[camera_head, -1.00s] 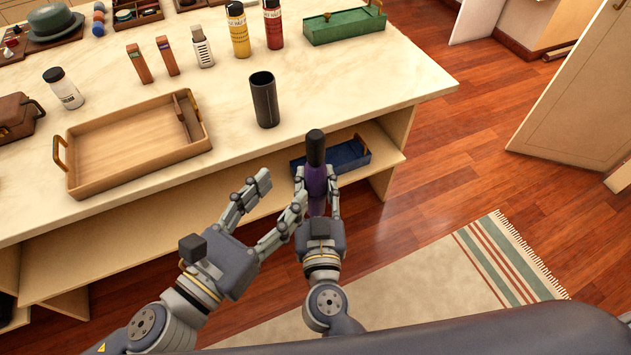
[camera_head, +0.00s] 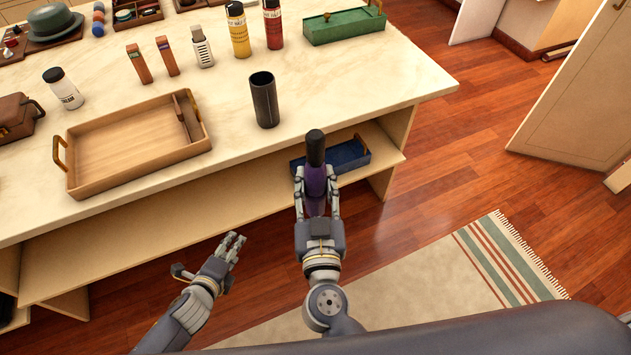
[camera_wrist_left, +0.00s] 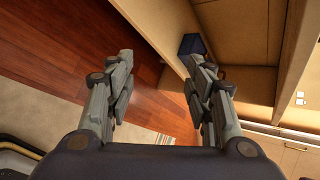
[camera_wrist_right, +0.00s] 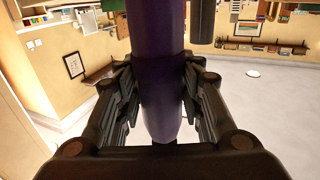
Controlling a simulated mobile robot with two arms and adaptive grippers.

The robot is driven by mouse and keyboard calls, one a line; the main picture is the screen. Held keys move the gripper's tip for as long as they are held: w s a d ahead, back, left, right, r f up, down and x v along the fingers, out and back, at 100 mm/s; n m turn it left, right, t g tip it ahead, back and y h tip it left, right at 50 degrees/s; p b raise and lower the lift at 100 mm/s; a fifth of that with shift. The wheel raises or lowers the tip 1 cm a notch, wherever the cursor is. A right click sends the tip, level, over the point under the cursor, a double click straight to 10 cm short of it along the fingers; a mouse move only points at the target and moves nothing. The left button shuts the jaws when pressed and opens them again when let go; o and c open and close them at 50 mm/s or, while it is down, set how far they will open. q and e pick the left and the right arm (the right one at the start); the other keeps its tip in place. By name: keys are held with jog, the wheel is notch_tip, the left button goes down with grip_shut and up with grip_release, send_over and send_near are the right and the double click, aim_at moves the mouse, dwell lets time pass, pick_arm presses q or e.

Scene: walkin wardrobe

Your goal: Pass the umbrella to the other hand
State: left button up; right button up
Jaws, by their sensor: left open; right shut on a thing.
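The umbrella (camera_head: 316,180) is a folded purple one with a black end pointing up. My right gripper (camera_head: 317,188) is shut on it and holds it upright in front of the counter's edge. In the right wrist view the purple umbrella (camera_wrist_right: 158,70) runs between the two fingers (camera_wrist_right: 160,100). My left gripper (camera_head: 235,245) is to the left of the umbrella and lower, apart from it. In the left wrist view the left fingers (camera_wrist_left: 160,90) are spread with nothing between them.
The marble counter (camera_head: 330,90) holds a black cylinder (camera_head: 264,100), a wooden tray (camera_head: 135,150), bottles and a green box (camera_head: 343,25). A blue tray (camera_head: 345,157) sits on the shelf below. A striped rug (camera_head: 420,290) lies on the wooden floor.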

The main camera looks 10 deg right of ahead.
pick_arm(q)
jog(key=s+a+f+n+g+y, duration=0.1)
jog(key=s+a+f+n+g, duration=0.1)
jog(key=s+a+f+n, duration=0.5)
jog(key=s+f+n+g+y, duration=0.15)
jog(key=s+f+n, duration=0.35)
jog(key=f, duration=0.7)
jog(key=s+f+n+g, duration=0.3)
jog(key=s+f+n, duration=0.2)
jog(key=s, duration=0.7)
jog(key=s+d+f+n+g, duration=0.1)
jog(key=s+f+n+g, duration=0.2)
jog(key=s, duration=0.9)
notch_tip(320, 180, down, 2)
jog(key=shift+s+f+n, duration=0.15)
jog(key=shift+s+n, duration=0.25)
jog(key=shift+n, duration=0.8)
